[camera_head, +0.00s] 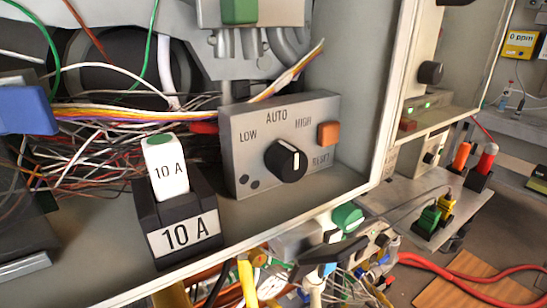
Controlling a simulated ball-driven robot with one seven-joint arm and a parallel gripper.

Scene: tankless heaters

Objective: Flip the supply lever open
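I cannot tell for certain which part is the supply lever. A black lever-like handle (320,254) shows at the bottom, among pipes and wires just below the cabinet's front edge. It lies roughly level in the picture, and its lower parts are cluttered and partly cut off by the frame. I cannot make out my gripper in this view.
A grey control box (245,165) with a black dial (286,160) and an orange reset button (328,133) stands inside the cabinet. Loose wires (95,140) fill the left. A green knob (347,217) and red hose (450,272) lie lower right. The cabinet's front edge (255,242) crosses below.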

